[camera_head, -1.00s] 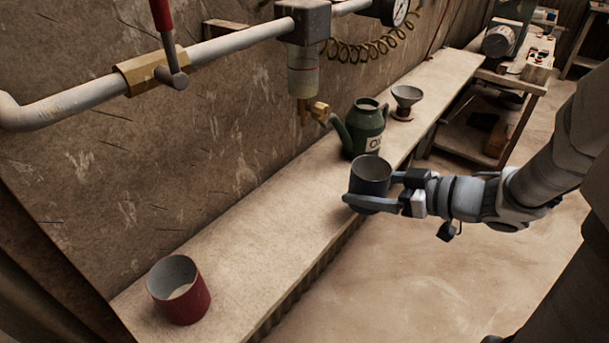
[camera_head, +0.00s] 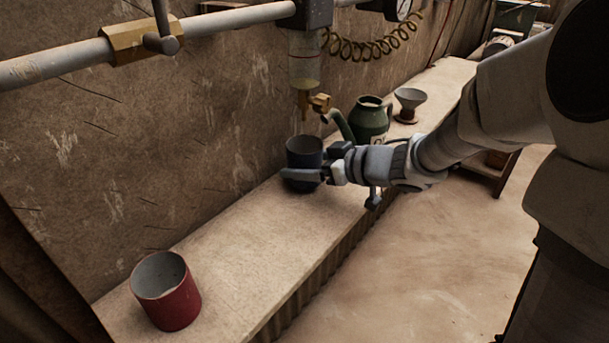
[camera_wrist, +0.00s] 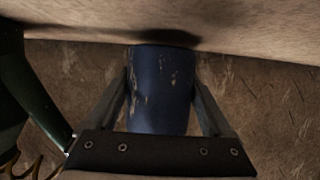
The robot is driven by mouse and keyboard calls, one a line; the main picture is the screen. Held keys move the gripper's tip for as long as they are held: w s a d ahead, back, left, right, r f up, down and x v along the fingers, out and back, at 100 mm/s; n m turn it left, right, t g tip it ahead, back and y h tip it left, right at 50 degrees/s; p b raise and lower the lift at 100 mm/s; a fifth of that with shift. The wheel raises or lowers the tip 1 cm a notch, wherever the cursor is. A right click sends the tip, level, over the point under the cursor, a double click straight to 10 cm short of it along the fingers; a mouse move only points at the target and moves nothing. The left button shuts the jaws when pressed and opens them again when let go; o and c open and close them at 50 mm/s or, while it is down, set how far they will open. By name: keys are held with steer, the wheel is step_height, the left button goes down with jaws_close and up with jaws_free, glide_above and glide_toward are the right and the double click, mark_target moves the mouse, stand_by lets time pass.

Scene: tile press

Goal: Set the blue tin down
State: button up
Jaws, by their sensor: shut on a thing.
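The blue tin (camera_head: 304,152) is upright, with its open top up, close to the wall and below the brass tap (camera_head: 318,104). My gripper (camera_head: 308,165) is shut on it, one finger on each side. In the wrist view the blue tin (camera_wrist: 161,92) stands between both fingers, its paint scratched. Its base is at or just above the bench top (camera_head: 245,245), with a dark shadow by it. I cannot tell whether it touches. The tin's inside bottom is hidden.
A green oil can (camera_head: 370,122) stands close to the right of the tin, its spout near the tap. A grey funnel (camera_head: 409,99) is beyond it. A red tin (camera_head: 168,292) stands at the near left. The bench between the red and blue tins is clear.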

steer(key=shift+f, duration=0.65)
steer(key=shift+r, duration=0.1)
steer(key=o, duration=1.1)
steer(key=shift+o, duration=0.2)
